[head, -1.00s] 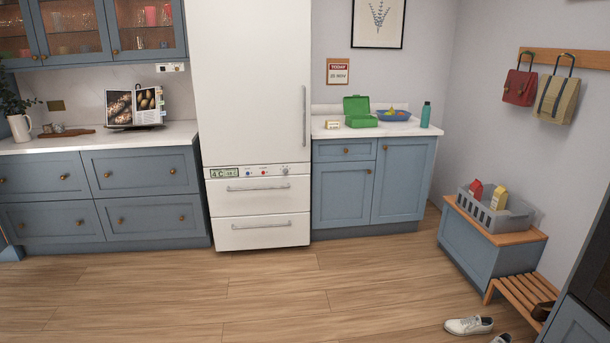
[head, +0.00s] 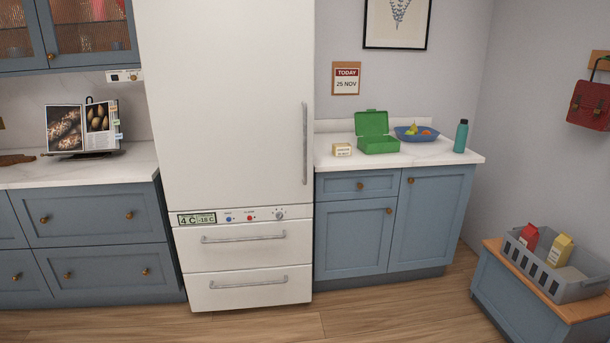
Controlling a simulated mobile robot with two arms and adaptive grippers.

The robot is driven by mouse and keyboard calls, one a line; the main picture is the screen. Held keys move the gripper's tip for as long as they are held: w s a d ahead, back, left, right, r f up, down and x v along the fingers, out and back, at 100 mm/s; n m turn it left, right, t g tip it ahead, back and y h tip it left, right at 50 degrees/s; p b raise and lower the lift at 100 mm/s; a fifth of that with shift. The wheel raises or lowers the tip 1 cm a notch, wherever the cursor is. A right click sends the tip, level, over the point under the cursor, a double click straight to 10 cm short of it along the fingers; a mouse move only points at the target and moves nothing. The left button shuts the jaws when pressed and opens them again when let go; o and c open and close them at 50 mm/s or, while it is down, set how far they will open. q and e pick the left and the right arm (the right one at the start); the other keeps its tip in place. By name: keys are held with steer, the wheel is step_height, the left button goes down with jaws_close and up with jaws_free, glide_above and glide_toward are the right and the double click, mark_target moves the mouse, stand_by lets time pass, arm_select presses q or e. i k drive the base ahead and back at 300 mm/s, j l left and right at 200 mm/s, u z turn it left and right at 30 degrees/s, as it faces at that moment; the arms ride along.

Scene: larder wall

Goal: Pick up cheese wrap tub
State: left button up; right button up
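I cannot make out a cheese wrap tub for certain. A small cream-and-yellow box with print (head: 342,150) stands on the right counter, left of an open green lunchbox (head: 377,138); its lettering is too small to read. The tall white fridge (head: 232,110) is shut, with its lower drawers closed, so its inside is hidden. Neither of my grippers shows in the head view.
A blue fruit bowl (head: 416,134) and a teal bottle (head: 461,136) stand on the right counter (head: 400,158). A grey crate (head: 566,284) with two cartons sits on a low bench at right. An open book (head: 83,128) stands on the left counter. The wooden floor ahead is clear.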

mark_target(344, 149)
steer(key=i, duration=1.85)
